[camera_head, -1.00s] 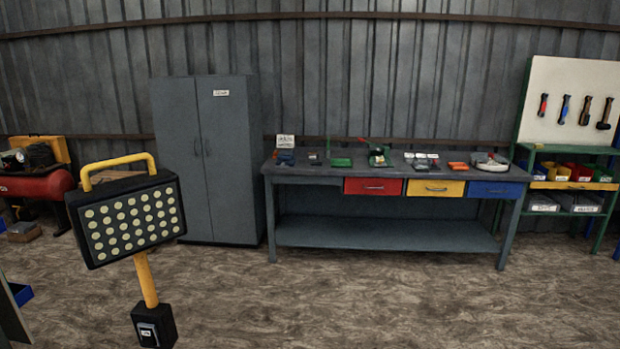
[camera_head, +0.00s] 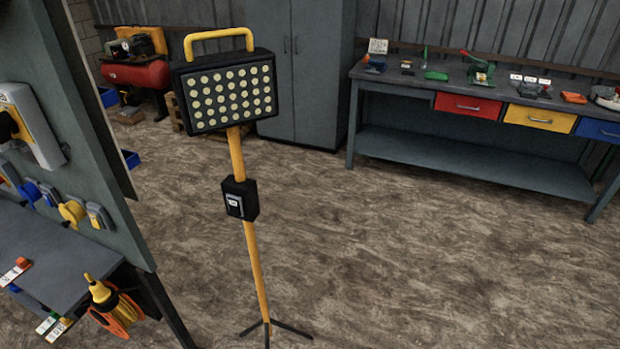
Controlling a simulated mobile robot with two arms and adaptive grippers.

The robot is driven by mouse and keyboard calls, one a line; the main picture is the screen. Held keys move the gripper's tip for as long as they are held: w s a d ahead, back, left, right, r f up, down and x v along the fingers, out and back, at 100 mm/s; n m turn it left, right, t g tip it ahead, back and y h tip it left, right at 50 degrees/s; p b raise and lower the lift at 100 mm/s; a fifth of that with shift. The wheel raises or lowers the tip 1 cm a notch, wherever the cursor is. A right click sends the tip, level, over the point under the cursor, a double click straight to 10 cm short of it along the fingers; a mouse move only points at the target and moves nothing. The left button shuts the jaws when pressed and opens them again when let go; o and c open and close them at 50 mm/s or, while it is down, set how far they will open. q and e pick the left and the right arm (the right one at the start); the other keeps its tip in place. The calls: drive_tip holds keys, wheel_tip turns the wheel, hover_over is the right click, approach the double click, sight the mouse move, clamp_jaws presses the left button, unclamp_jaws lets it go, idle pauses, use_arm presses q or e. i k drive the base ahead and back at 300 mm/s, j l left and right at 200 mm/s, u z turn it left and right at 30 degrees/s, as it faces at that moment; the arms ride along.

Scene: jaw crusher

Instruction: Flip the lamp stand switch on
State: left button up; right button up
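The lamp stand has a black lamp head (camera_head: 228,92) with rows of pale round LEDs and a yellow handle on top. Its yellow pole (camera_head: 257,270) stands upright on a black tripod base (camera_head: 268,328). A black switch box (camera_head: 240,198) sits midway up the pole, with a small grey switch (camera_head: 235,204) with a white label on its front. The LEDs look pale, and I cannot tell the switch's position at this size. Neither of my grippers shows in this view.
A panel (camera_head: 85,120) with blue and yellow plugs and a grey workbench (camera_head: 50,250) stand close on the left. An orange cable reel (camera_head: 118,310) is below. A long workbench (camera_head: 460,160) and grey cabinet (camera_head: 300,70) stand behind. Floor right of the lamp is clear.

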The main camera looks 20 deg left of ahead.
sight(234, 204)
drive_tip(key=u, duration=0.95)
